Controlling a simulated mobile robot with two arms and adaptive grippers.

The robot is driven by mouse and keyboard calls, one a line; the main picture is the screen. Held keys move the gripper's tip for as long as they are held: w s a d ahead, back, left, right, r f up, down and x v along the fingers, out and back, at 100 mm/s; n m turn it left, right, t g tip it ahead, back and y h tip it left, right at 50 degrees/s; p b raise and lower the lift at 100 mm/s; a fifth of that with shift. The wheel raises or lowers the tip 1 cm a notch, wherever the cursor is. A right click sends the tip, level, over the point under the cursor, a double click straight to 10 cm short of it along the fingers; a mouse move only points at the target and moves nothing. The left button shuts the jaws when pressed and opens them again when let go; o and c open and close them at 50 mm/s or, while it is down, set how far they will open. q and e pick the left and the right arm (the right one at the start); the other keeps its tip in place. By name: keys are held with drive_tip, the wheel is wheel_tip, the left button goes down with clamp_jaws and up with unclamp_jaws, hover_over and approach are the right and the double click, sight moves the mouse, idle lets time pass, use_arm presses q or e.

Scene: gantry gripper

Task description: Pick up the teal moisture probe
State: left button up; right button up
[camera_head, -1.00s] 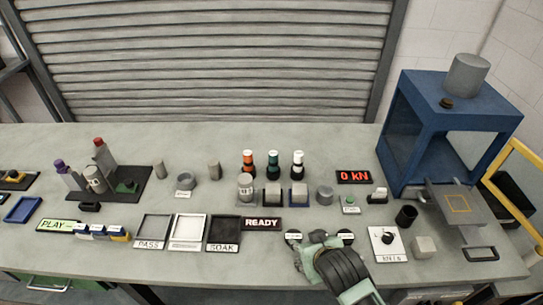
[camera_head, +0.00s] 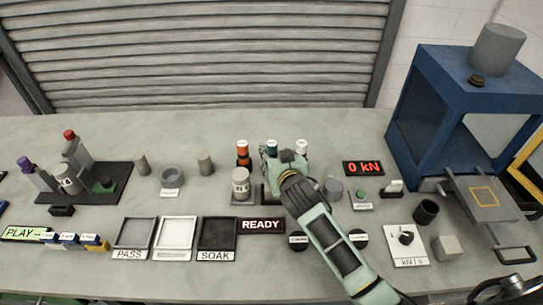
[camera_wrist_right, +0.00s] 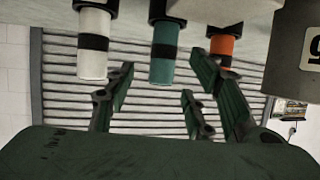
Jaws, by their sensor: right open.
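The teal moisture probe (camera_head: 271,147) stands upright in the middle of a row of three, between an orange probe (camera_head: 243,149) and a white probe (camera_head: 301,146). My right gripper (camera_head: 285,160) is just in front of it and hides its lower part in the head view. In the right wrist view, which looks upside down, the teal probe (camera_wrist_right: 163,55) appears between my open right fingers (camera_wrist_right: 163,95), and I see no contact. The white probe (camera_wrist_right: 93,45) and orange probe (camera_wrist_right: 222,47) are on either side. My left gripper is out of view.
A labelled grey cylinder (camera_head: 240,184) stands close left of my right gripper; it looms at the wrist view's right edge (camera_wrist_right: 295,45). A grey cylinder (camera_head: 333,188) stands to the right. The blue press (camera_head: 455,60) is far right. Shallow trays (camera_head: 217,219) lie front left.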

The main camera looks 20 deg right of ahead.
sight(273, 151)
drive_tip(key=shift+w+f, duration=0.2)
drive_tip(key=shift+w, duration=0.5)
drive_tip(key=p+x, duration=0.1)
drive_tip(key=x, duration=0.3)
drive_tip(key=shift+a+f, duration=0.1)
drive_tip(key=shift+f, duration=0.05)
drive_tip(key=shift+s, duration=0.1)
drive_tip(key=shift+c, duration=0.8)
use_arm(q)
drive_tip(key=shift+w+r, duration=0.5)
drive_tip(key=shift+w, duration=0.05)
use_arm(e)
clamp_jaws()
